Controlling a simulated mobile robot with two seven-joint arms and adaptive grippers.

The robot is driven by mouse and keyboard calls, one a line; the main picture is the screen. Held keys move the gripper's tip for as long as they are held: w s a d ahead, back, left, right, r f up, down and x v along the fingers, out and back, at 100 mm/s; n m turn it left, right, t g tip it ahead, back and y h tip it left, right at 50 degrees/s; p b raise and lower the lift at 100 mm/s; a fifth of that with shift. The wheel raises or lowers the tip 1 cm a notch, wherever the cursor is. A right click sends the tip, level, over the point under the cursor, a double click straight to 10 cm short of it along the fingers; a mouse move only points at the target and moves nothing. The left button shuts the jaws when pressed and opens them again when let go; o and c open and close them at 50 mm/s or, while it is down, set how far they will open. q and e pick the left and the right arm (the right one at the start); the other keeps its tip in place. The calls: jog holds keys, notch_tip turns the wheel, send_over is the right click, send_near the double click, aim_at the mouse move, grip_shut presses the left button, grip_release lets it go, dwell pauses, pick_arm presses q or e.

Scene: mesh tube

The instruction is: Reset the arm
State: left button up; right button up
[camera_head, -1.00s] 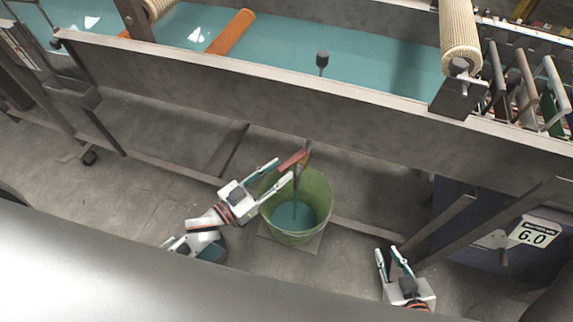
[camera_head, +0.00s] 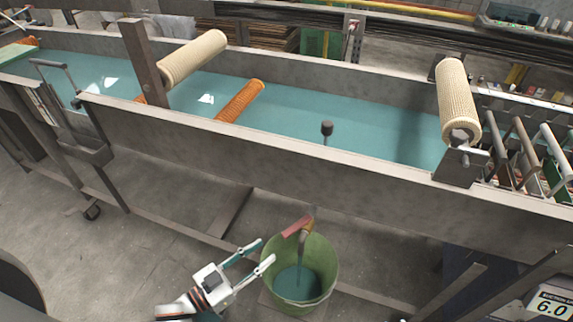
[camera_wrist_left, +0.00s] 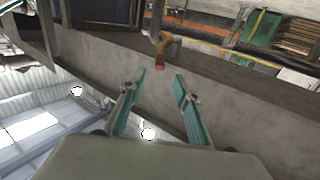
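My left gripper (camera_head: 264,252) is at the lower middle of the head view, to the left of the green bucket (camera_head: 325,262). Its two fingers are spread apart with nothing between them. In the left wrist view the open fingers (camera_wrist_left: 162,82) point toward the grey side wall of the trough (camera_wrist_left: 240,125). A red valve handle (camera_head: 297,227) on a pipe above the bucket lies beyond the fingertips, apart from them. The red part also shows in the left wrist view (camera_wrist_left: 160,65). My right gripper is outside both current views.
The long trough (camera_head: 270,165) of teal liquid crosses the scene above the bucket. Cream rollers (camera_head: 194,58) and an orange roller (camera_head: 240,101) lie at it. Handled racks (camera_head: 530,150) stand at the right. The floor (camera_head: 165,248) left of the bucket is clear.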

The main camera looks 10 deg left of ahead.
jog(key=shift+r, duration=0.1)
pick_arm(q)
jog(key=s+a+f+n+g+y+p, duration=0.2)
jog(key=s+f+g+y, duration=0.2)
jog(key=s+y, duration=0.3)
jog(key=s, duration=0.2)
jog(key=shift+s+a+f+n+y, duration=0.25)
jog(key=shift+s+a+n+y, duration=0.05)
jog(key=shift+s+y, duration=0.1)
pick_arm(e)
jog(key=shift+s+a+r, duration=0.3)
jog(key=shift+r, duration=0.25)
pick_arm(q)
jog(key=shift+w, duration=0.1)
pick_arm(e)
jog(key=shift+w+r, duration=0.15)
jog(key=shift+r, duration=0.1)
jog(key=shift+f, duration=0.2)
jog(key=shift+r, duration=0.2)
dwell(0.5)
